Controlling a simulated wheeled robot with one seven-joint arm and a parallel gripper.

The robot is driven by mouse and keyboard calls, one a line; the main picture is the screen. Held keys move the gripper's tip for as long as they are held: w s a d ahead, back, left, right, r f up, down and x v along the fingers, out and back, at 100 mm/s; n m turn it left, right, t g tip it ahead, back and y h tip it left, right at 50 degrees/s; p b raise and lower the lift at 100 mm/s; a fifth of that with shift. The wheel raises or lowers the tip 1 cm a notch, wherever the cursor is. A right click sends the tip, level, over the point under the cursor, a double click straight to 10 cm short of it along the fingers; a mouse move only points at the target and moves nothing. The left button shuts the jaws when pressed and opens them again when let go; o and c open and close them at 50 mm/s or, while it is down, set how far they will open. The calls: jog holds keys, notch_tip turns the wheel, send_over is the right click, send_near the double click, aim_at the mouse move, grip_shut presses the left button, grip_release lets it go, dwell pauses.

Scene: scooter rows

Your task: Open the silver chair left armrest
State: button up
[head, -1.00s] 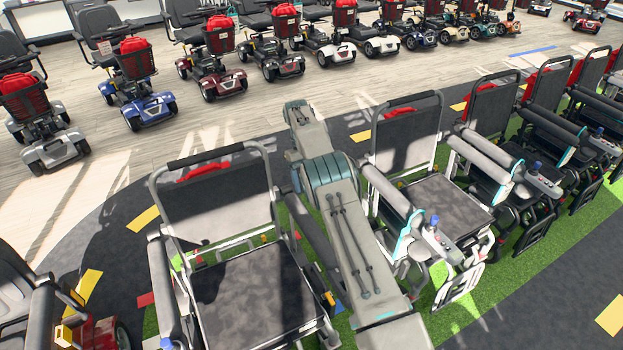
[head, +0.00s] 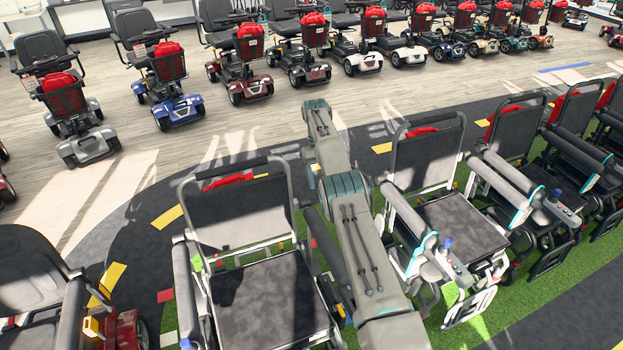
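Two chairs with silver-grey frames and dark seats stand either side of my arm. The nearer chair (head: 265,300) is left of the arm, with a red piece at the top of its backrest. Its armrest on the picture's left (head: 185,285) runs along the seat side. Its other armrest (head: 327,250) lies beside my arm and is partly hidden. The second chair (head: 430,165) is right of the arm, with a grey armrest (head: 408,215) and a blue-topped joystick. I cannot tell which one is the silver chair. My gripper does not show; only arm links are visible.
More folding chairs (head: 515,130) crowd the right on green turf. A dark seat with red bodywork (head: 125,330) stands at the lower left. Scooters (head: 180,90) line the back. Dark floor (head: 135,230) is open left of the nearer chair.

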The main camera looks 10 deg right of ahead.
jog(key=shift+d+r, duration=0.15)
jog(key=shift+d, duration=0.2)
jog(key=shift+a+r, duration=0.1)
jog(key=shift+a, duration=0.05)
